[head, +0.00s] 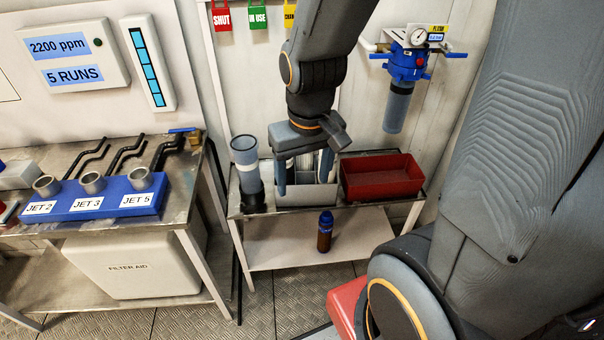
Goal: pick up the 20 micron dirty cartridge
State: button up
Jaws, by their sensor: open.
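My gripper (303,178) points down over the light grey bin (306,195) on the small table. Its two fingers are apart, one near the bin's left side and one near its right side. Pale, upright cartridge-like shapes (305,166) show in the bin, between and behind the fingers. I cannot tell whether the fingers touch any of them. No label reading 20 micron is legible, and I cannot tell which piece is the dirty cartridge. My gripper and arm hide part of the bin's contents.
A red bin (383,192) stands right of the grey bin. A blue-grey cylinder (246,163) in a black base stands left. A brown bottle (325,232) is on the lower shelf. A blue-topped filter housing (398,100) hangs on the wall. The jet bench (185,205) is at left.

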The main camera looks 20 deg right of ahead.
aim_at(326, 221)
jog(key=z, duration=1.9)
jog(key=k, duration=1)
jog(key=u, duration=1.35)
jog(key=i, duration=0.5)
jog(key=z, duration=0.05)
